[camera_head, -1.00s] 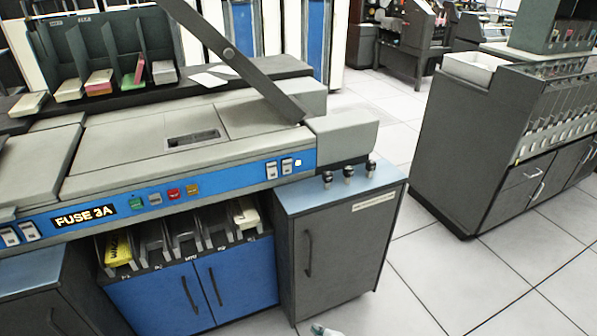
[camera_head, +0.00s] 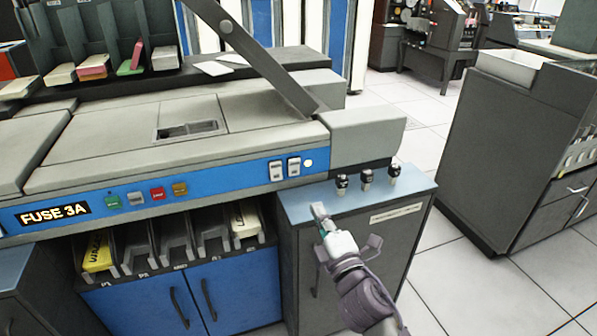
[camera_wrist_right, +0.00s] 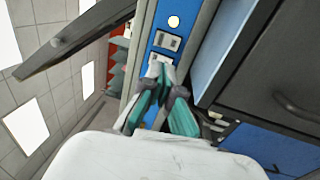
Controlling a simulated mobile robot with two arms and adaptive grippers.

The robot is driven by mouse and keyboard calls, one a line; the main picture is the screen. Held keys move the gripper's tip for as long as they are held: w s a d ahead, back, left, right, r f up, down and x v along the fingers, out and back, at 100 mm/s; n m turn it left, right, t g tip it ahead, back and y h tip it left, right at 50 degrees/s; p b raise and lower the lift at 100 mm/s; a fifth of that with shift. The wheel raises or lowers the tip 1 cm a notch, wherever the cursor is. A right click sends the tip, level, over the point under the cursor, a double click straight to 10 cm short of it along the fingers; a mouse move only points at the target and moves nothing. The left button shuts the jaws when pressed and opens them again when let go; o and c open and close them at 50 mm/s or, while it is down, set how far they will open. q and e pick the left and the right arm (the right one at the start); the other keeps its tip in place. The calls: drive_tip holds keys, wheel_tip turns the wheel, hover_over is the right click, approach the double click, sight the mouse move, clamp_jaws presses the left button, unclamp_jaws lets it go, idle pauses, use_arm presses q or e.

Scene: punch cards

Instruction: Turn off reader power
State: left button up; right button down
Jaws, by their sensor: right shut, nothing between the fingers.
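The reader's blue front panel (camera_head: 225,182) carries two white rocker switches at its right end, a left one (camera_head: 276,171) and a right one (camera_head: 294,167). A small round lamp (camera_head: 308,162) beside them glows pale yellow. My right gripper (camera_head: 318,211) is shut and empty, below and slightly right of the switches, in front of the side cabinet's top edge. In the right wrist view, its fingertips (camera_wrist_right: 159,72) point at the panel. The nearer-to-lamp switch (camera_wrist_right: 166,41) and the lamp (camera_wrist_right: 173,21) show clear of them; the other switch is partly hidden. My left gripper is out of view.
Several dark knobs (camera_head: 367,178) stand on the side cabinet's blue top (camera_head: 300,203), right of my gripper. Coloured buttons (camera_head: 157,194) and a FUSE 3A sign (camera_head: 53,213) lie further left on the panel. A slanted grey bar (camera_head: 255,55) crosses above the reader.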

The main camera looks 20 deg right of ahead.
sight(295, 164)
drive_tip(key=w, duration=0.4)
drive_tip(key=w+r, duration=0.1)
drive_tip(key=w, duration=0.7)
drive_tip(key=shift+w+a+r, duration=0.25)
drive_tip(key=shift+w+r, duration=0.05)
drive_tip(key=shift+w, duration=0.55)
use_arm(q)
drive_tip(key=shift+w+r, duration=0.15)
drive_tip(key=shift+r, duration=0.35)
use_arm(e)
drive_tip(key=shift+w+r, duration=0.1)
drive_tip(key=shift+w+r, duration=0.15)
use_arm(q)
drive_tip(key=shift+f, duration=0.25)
use_arm(e)
drive_tip(key=shift+d, duration=0.1)
